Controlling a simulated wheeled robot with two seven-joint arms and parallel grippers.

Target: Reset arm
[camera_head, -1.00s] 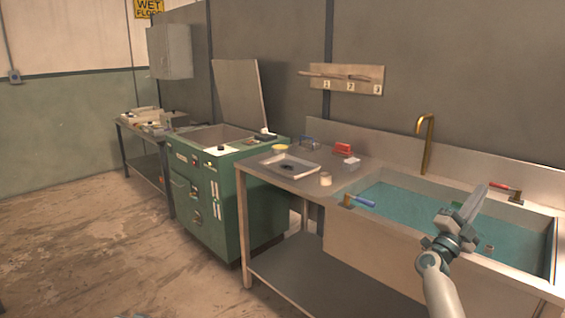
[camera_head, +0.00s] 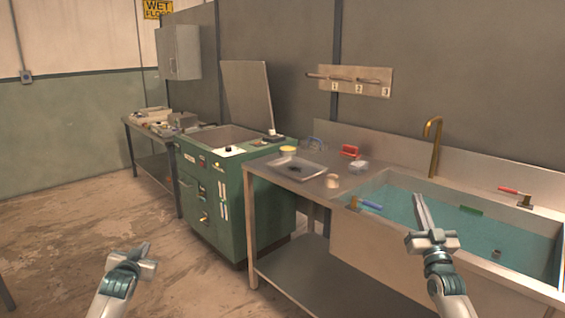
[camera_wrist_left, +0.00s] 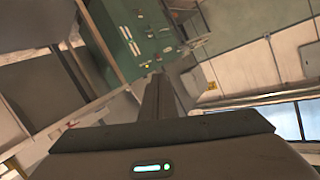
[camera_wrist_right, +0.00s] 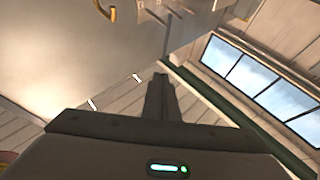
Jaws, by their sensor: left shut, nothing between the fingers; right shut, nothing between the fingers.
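My left gripper (camera_head: 141,250) is at the lower left of the head view, over the open floor, shut and empty. Its shut fingers also show in the left wrist view (camera_wrist_left: 158,98), with the green cabinet beyond them. My right gripper (camera_head: 421,203) is in front of the sink in the head view, pointing up, shut and empty. Its fingers show in the right wrist view (camera_wrist_right: 159,97) against the ceiling and windows. Neither gripper touches anything that I can see.
The water-filled sink (camera_head: 350,240) has a brass tap (camera_head: 433,145) and a blue-handled tool (camera_head: 366,204) at its left edge. A metal table with a tray (camera_head: 294,168) adjoins it. The green cabinet (camera_head: 228,195) stands behind with its lid raised. The floor (camera_head: 75,230) at left is clear.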

